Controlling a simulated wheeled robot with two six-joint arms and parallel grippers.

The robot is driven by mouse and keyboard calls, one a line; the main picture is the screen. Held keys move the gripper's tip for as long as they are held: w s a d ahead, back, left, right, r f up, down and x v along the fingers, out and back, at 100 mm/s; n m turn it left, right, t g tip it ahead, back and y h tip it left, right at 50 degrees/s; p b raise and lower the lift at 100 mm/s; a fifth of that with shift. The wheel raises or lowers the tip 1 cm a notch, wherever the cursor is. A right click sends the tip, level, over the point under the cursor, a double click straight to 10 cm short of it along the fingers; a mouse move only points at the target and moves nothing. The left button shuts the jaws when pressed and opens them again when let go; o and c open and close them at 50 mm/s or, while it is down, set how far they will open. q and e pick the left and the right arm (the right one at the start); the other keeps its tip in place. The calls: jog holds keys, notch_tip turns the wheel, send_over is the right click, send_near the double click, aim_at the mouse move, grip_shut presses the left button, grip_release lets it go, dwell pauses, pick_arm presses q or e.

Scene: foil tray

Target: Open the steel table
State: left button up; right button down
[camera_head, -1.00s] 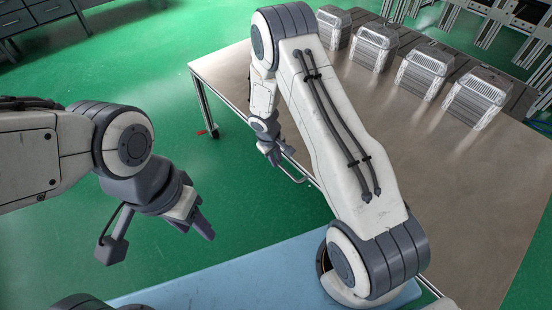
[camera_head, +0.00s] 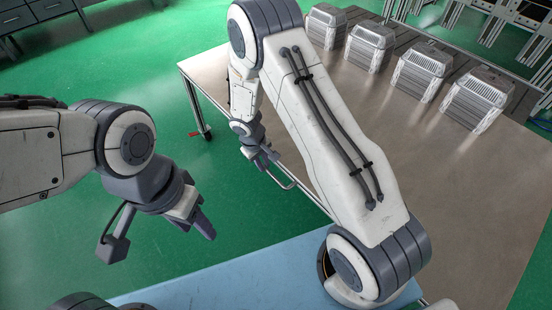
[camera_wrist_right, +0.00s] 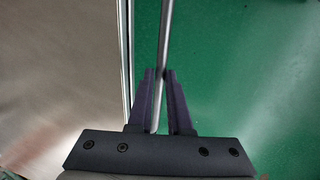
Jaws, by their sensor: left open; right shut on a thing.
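The steel table (camera_head: 450,195) has a bare metal top and stands on legs with castors. A thin metal handle bar (camera_head: 289,186) runs along its near left edge. My right gripper (camera_head: 268,162) reaches to that bar. In the right wrist view the bar (camera_wrist_right: 165,38) passes between the fingers of my right gripper (camera_wrist_right: 160,76), which is shut on it. The table edge (camera_wrist_right: 127,50) runs beside the bar there. My left gripper (camera_head: 206,226) is open and empty, away from the table over the green floor. My right arm hides part of the tabletop.
Several grey metal boxes (camera_head: 422,72) stand in a row along the table's far side. A light blue surface (camera_head: 225,277) lies at the front. Green floor (camera_head: 150,75) is clear to the left of the table. Cabinets (camera_head: 40,25) stand at the back left.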

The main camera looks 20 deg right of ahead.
jog(key=a, duration=0.1)
jog(key=s+a, duration=0.1)
jog(key=a, duration=0.1)
jog(key=shift+s+a+b, duration=0.2)
jog(key=shift+a+b, duration=0.1)
jog(key=c, duration=0.8)
grip_release()
jog(key=shift+a, duration=0.15)
jog(key=shift+c, duration=0.2)
notch_tip(320, 180, up, 10)
jog(key=a+p, duration=0.2)
jog(key=p, duration=0.1)
jog(key=shift+s, duration=0.4)
jog(key=shift+r, duration=0.1)
